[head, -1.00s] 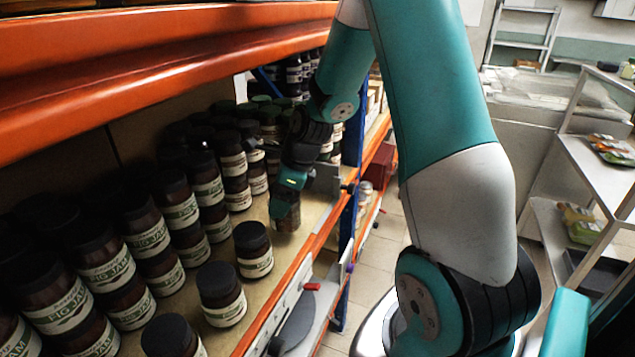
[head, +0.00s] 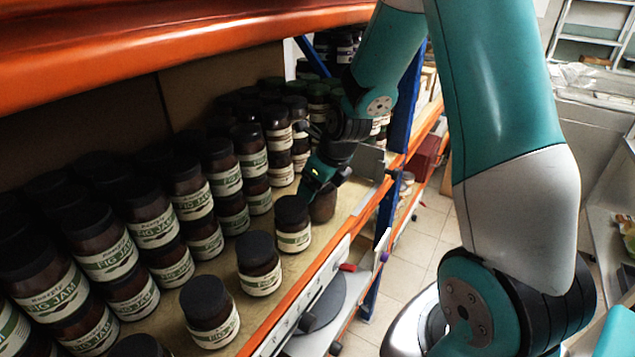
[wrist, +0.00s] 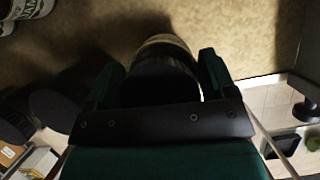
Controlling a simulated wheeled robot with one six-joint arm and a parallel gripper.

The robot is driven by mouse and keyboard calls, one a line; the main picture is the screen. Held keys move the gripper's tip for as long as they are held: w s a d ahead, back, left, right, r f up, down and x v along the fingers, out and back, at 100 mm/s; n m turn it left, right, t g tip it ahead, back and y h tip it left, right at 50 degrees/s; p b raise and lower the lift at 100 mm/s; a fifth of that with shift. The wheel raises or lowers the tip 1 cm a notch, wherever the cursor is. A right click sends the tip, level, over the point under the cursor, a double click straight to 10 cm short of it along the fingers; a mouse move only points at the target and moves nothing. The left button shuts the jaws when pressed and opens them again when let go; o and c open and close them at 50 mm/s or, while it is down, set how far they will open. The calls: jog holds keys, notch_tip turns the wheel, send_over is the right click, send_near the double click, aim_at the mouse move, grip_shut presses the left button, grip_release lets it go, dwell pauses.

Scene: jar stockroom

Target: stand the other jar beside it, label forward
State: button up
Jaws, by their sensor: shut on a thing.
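My gripper (head: 319,178) is shut on a dark brown jar (head: 322,207), seen just below the fingers. In the wrist view the jar (wrist: 160,78) sits between the two fingers, with a paler band at its far edge. In the head view, the held jar stands roughly upright, just behind and right of a dark-capped jar (head: 293,225) with a cream and green label, which partly covers it. I cannot tell whether the two touch, or whether the held jar's base is on the shelf. The held jar's label side is not clear.
More single jars (head: 259,265) stand along the front of the shelf (head: 340,226). Stacked fig jam jars (head: 105,250) fill the back. An orange beam (head: 180,42) runs overhead. A blue upright (head: 404,110) and a grey plate (head: 369,162) stand beyond the gripper.

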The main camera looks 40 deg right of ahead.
jog(key=shift+m, duration=0.4)
jog(key=shift+f, duration=0.25)
dwell(0.4)
jog(key=o, duration=1.4)
jog(key=b+v, duration=0.1)
jog(key=v, duration=1.6)
jog(key=shift+s+a+r, duration=0.1)
jog(key=shift+a+r, duration=0.05)
jog(key=shift+c, duration=0.3)
